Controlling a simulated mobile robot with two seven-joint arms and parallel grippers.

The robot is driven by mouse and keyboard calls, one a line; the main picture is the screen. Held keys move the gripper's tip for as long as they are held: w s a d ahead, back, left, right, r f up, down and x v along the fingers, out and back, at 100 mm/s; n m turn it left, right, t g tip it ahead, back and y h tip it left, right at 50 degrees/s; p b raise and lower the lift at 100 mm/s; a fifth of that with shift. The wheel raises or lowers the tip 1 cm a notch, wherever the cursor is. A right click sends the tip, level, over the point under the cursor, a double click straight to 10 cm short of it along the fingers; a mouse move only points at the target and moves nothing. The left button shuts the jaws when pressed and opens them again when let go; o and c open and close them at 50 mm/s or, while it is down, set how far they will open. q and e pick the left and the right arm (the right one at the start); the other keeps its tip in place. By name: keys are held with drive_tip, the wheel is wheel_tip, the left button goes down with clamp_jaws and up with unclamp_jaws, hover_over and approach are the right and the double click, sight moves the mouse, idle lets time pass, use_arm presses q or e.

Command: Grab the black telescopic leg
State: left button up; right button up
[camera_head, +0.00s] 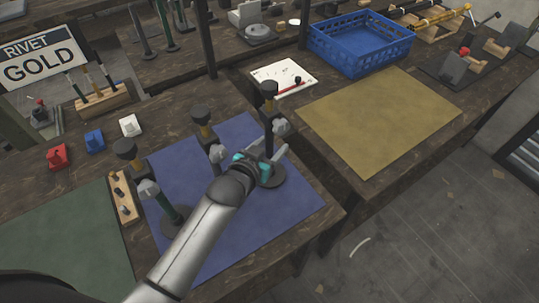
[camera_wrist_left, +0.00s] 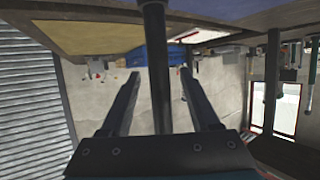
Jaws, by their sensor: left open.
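The black telescopic leg (camera_head: 269,108) stands upright on its round black base on the blue mat (camera_head: 305,200), with a dark knob on top and a grey clamp partway up. My left gripper (camera_head: 276,150) reaches it at the lower part of its shaft. In the left wrist view the open fingers (camera_wrist_left: 158,73) lie one on each side of a dark rod (camera_wrist_left: 156,40), with gaps between. My right gripper is not in view.
A yellow mat (camera_head: 380,120) and blue crate (camera_head: 350,55) are beyond; the yellow mat is clear.

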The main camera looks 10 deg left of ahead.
use_arm(q)
drive_tip(key=shift+x, duration=1.2)
drive_tip(key=shift+c, duration=0.2)
clamp_jaws()
idle(0.4)
